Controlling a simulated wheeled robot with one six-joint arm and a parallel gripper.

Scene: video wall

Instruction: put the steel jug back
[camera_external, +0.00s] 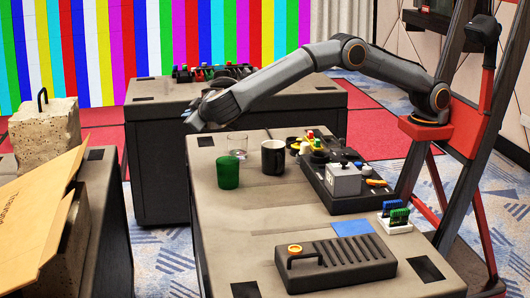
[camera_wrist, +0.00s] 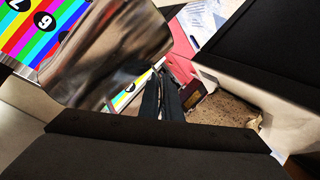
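My gripper (camera_external: 197,117) is in the air at the end of the outstretched arm, above and left of the near table's far edge. In the wrist view the two dark fingers (camera_wrist: 163,97) are close together. A large shiny metal surface, the steel jug (camera_wrist: 115,50), lies right against them and fills the upper left, mirroring its surroundings. The fingers look shut on its edge or handle; the exact contact is hidden. In the external view I cannot make out the jug clearly at the gripper, and it stands on no table there.
The near table (camera_external: 235,240) holds a green cup (camera_external: 228,173), a clear glass (camera_external: 237,146), a black mug (camera_external: 273,157), a grilled black tray (camera_external: 335,262) and a control box (camera_external: 344,180). A concrete block (camera_external: 45,135) and open carton (camera_external: 35,215) stand left. The near table's left front is clear.

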